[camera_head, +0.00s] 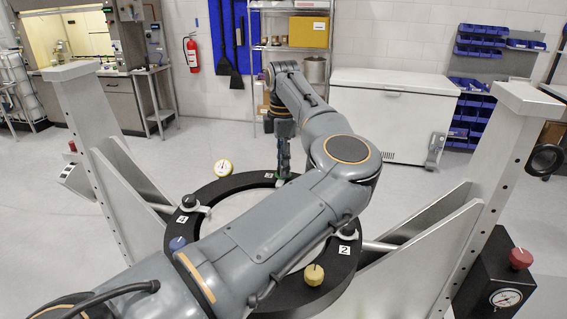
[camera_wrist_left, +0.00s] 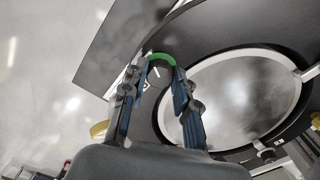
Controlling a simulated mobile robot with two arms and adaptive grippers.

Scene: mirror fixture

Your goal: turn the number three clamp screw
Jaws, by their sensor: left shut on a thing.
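The black ring fixture (camera_head: 233,183) stands in the middle of the head view, with number labels by its clamps. The label that reads 3 (camera_head: 268,175) is on its far side. My left gripper (camera_head: 283,172) reaches down there beside it. The green knob of the number three clamp screw (camera_head: 292,177) shows only in small part at the fingertips. In the left wrist view, the green knob (camera_wrist_left: 160,60) sits between the fingertips of my left gripper (camera_wrist_left: 159,72), which is shut on it. My right gripper is in neither view.
A yellow knob (camera_head: 314,275) is by label 2 (camera_head: 344,250), and a blue knob (camera_head: 177,243) is near label 4 (camera_head: 182,219). Grey uprights (camera_head: 490,170) flank the ring. A dial gauge (camera_head: 223,169) stands at its far left edge. My left arm hides much of the ring.

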